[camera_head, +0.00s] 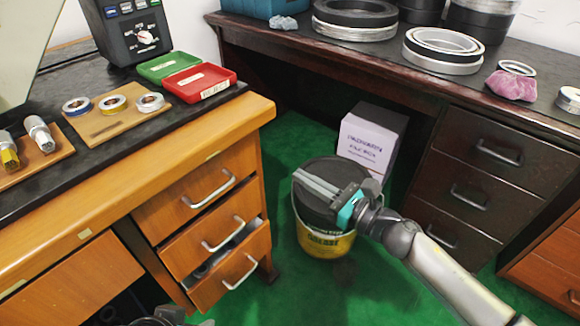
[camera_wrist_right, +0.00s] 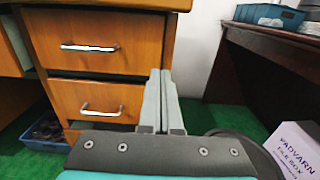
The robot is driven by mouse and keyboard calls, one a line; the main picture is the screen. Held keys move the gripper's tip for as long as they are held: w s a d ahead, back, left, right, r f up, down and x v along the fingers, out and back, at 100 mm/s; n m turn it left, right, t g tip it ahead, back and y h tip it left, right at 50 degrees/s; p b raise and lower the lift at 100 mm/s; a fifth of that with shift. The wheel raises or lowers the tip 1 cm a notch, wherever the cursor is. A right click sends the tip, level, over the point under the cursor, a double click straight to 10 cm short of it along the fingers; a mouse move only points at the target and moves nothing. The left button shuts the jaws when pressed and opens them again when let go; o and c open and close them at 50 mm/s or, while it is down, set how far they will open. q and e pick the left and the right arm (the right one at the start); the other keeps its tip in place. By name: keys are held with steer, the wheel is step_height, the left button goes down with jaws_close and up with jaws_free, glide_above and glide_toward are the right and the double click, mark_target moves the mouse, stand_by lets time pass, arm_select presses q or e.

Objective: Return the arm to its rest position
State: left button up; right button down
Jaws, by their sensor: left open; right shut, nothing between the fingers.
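My right arm comes in from the lower right in the head view. Its gripper (camera_head: 298,175) is shut and empty, and appears in front of the yellow bucket with a dark top. In the right wrist view the two fingers of this gripper (camera_wrist_right: 160,72) lie side by side, pointing toward the wooden drawers.
A dark desk (camera_head: 480,150) stands right. The yellow bucket (camera_head: 325,243) and a white file box (camera_head: 368,143) are on the green floor (camera_head: 300,290) between them. Rings on a board (camera_head: 115,122) lie left.

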steer(key=shift+v, duration=1.05)
